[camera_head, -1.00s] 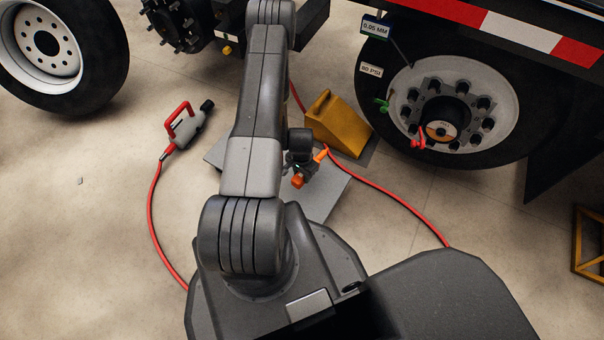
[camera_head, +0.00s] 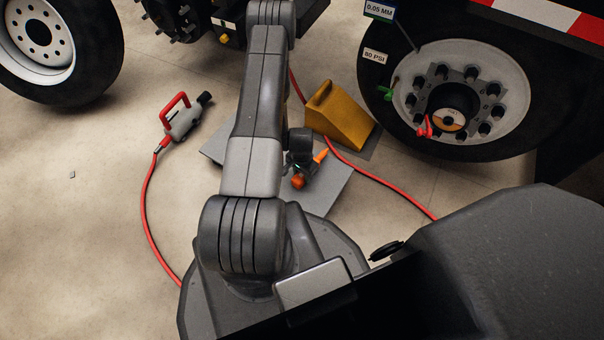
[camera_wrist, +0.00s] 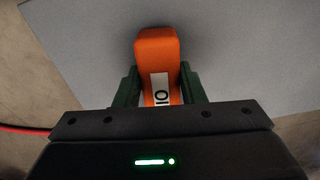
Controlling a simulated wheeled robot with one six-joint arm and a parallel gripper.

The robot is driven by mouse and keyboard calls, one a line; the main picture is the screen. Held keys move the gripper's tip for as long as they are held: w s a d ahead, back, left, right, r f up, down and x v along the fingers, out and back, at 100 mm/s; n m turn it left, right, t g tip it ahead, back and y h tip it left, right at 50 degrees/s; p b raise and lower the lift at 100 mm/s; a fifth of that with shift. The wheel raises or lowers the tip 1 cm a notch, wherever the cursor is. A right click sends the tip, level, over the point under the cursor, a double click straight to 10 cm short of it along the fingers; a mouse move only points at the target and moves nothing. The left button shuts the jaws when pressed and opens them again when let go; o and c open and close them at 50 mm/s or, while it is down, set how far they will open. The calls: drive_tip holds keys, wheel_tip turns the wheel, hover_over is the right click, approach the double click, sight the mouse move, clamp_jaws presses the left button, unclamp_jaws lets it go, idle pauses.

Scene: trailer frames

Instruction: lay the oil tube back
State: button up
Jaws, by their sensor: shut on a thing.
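The oil tube is orange with a white label and shows on both sides of my gripper in the head view (camera_head: 298,182). In the wrist view the tube (camera_wrist: 157,52) sits between the two dark green fingers of my gripper (camera_wrist: 157,85), which are shut on it. My gripper (camera_head: 308,168) is over the grey plate (camera_head: 328,194) on the floor, partly hidden behind my arm. The plate also fills much of the wrist view (camera_wrist: 240,50). I cannot tell whether the tube touches the plate.
A yellow wedge chock (camera_head: 340,118) stands just beyond the plate, near the mounted wheel (camera_head: 490,70). A red hose (camera_head: 385,188) runs along the floor at right. A grey tool with a red handle (camera_head: 183,120) lies at left, trailing another hose. Open floor (camera_head: 70,230) lies further left.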

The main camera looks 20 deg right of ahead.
drive_tip(key=shift+f+b, duration=0.45)
drive_tip(key=shift+f, duration=0.05)
drive_tip(key=o, duration=1.3)
wheel_tip(320, 180, up, 14)
drive_tip(key=p, duration=0.4)
wheel_tip(320, 180, down, 14)
drive_tip(key=b, duration=0.4)
drive_tip(key=shift+r, duration=0.3)
drive_tip(key=shift+f, duration=0.15)
